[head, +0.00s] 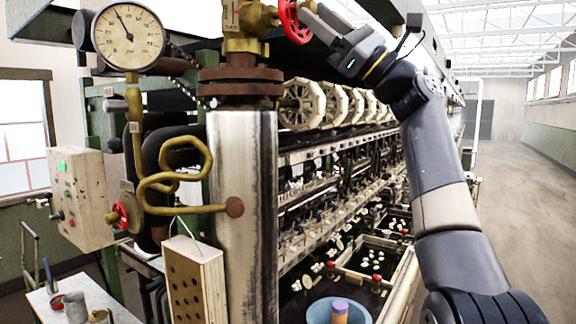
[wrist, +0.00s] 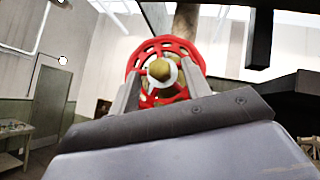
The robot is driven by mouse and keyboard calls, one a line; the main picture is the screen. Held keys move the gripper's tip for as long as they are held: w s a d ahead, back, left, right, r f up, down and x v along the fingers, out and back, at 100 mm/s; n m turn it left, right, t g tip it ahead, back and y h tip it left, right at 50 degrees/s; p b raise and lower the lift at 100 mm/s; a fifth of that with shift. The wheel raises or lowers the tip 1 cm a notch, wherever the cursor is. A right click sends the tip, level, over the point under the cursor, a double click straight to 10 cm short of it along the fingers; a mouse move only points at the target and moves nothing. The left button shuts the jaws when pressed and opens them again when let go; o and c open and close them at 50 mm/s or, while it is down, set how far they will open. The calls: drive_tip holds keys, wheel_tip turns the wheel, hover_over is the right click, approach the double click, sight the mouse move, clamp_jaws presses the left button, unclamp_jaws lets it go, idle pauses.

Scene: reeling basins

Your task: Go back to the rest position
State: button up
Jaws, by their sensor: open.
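My gripper (head: 311,16) is raised at the top of the head view, beside a red handwheel (head: 293,20) on a brass valve (head: 245,22). In the wrist view the red handwheel (wrist: 165,50) fills the space ahead, its brass hub and pale nut facing me. The two fingers of my gripper (wrist: 163,88) stand apart on either side of the hub, in front of the wheel. The gripper is open. I cannot tell whether the fingertips touch the rim.
A pressure gauge (head: 129,37) and a vertical metal pipe (head: 243,200) stand left of my arm. A control box (head: 80,198) is further left. The reeling machine (head: 345,165) with basins runs behind the arm. The aisle floor (head: 520,200) at the right is clear.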

idle(0.4)
drive_tip(key=b+v, duration=0.6)
drive_tip(key=v, duration=0.5)
drive_tip(key=shift+n, duration=0.3)
drive_tip(key=p+x, duration=0.6)
drive_tip(key=x, duration=0.5)
drive_tip(key=shift+a+r+p, duration=0.2)
drive_tip(key=shift+r+p, duration=0.2)
drive_tip(key=shift+s+d+f+m+t+b, duration=0.2)
drive_tip(key=shift+f+m+t+b, duration=0.25)
drive_tip(key=shift+m, duration=0.55)
drive_tip(key=s+d+f+m+t+h+b, duration=0.3)
drive_tip(key=f+m+t, duration=0.4)
drive_tip(key=m+t, duration=0.3)
drive_tip(key=s+d+b, duration=0.1)
drive_tip(key=d+b, duration=0.1)
drive_tip(key=shift+s+d+m+h+b, duration=0.3)
drive_tip(key=shift+s+m+h+b, duration=0.1)
